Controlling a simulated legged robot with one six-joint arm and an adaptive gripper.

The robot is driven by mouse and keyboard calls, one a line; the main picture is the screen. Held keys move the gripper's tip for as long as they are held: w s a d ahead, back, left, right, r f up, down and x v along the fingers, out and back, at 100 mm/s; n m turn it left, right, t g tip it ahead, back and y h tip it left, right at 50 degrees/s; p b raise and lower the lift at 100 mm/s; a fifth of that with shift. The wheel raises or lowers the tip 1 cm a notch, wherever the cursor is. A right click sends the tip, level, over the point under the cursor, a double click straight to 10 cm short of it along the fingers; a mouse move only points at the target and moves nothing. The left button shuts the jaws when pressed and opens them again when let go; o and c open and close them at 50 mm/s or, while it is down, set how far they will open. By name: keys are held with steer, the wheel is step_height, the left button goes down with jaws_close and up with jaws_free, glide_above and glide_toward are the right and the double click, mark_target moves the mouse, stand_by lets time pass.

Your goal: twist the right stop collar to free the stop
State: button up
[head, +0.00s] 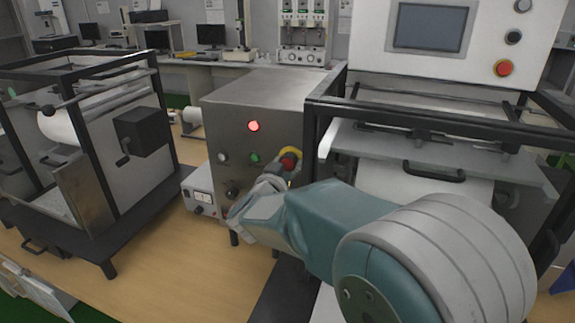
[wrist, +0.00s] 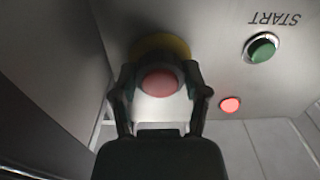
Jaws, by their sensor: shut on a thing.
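The stop (head: 289,160) is a red mushroom button with a yellow collar (head: 291,151) around it, low on the right of the grey control box's front. My gripper (head: 280,172) reaches it from the front. In the wrist view the red stop (wrist: 159,83) sits between the two fingers of my gripper (wrist: 159,88), with the yellow collar (wrist: 160,45) showing behind it. The fingers are shut on the sides of the red stop. Whether they also touch the yellow collar cannot be told.
The grey box (head: 262,92) also carries a lit red lamp (head: 253,126) and a green START button (head: 255,158), which shows in the wrist view (wrist: 262,49). A black-framed machine (head: 318,125) stands close on the right. A white meter (head: 202,193) sits at the box's lower left.

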steer(key=shift+a+r+m, duration=0.1)
steer(key=shift+m, duration=3)
